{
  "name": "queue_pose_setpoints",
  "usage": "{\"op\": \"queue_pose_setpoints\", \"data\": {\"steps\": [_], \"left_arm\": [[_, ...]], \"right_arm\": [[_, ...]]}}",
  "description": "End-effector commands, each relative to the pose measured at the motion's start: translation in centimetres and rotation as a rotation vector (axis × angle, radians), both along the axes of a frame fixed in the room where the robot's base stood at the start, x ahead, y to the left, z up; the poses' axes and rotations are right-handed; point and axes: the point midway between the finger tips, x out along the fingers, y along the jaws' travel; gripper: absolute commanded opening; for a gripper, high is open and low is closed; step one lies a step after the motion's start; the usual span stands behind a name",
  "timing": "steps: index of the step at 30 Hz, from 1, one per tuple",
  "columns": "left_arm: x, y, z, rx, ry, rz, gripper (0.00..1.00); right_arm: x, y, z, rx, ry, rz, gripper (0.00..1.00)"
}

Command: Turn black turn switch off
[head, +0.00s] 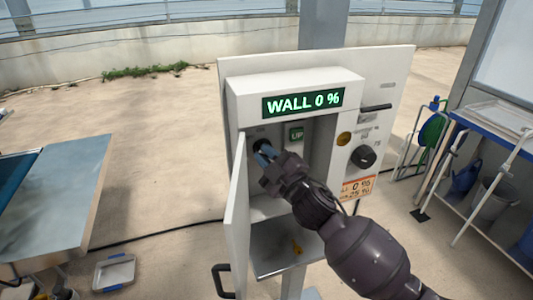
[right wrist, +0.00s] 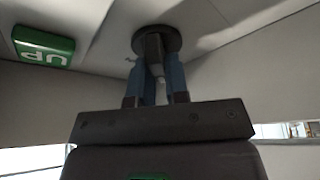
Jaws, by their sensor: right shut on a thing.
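A white control cabinet (head: 236,88) stands open on a post, with a green "WALL 0 %" display (head: 303,102) on its top front. The black turn switch (right wrist: 157,41) is on the inside back panel, with a round base and a protruding grip. My right gripper (head: 265,155) reaches into the cabinet. In the right wrist view its blue fingers (right wrist: 160,75) are closed around the switch's grip. In the head view the gripper hides most of the switch. My left gripper is in neither view.
A green UP button (head: 296,135) is right of the switch. The cabinet door (head: 239,215) hangs open at left. A black knob (head: 363,156) and a lever (head: 376,108) are on the right. A table (head: 75,190) is at left.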

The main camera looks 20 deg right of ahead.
Motion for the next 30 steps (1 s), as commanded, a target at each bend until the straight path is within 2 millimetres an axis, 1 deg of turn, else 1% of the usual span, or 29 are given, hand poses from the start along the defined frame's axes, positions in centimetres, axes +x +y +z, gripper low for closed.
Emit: {"op": "queue_pose_setpoints", "data": {"steps": [3, 10, 27, 28, 30], "left_arm": [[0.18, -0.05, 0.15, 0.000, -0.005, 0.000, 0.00], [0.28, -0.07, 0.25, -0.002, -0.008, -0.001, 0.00], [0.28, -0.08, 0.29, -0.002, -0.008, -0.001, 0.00], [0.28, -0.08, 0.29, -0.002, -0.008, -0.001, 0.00], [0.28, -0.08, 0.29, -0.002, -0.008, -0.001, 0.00]], "right_arm": [[0.00, 0.02, 0.02, -0.068, -0.003, 0.002, 0.00], [0.01, 0.04, -0.01, -0.150, -0.006, 0.000, 0.00], [0.01, 0.05, -0.01, -0.177, -0.007, 0.000, 0.00], [0.01, 0.05, -0.01, -0.177, -0.007, 0.000, 0.19], [0.01, 0.05, -0.01, -0.177, -0.007, 0.000, 0.30]]}}
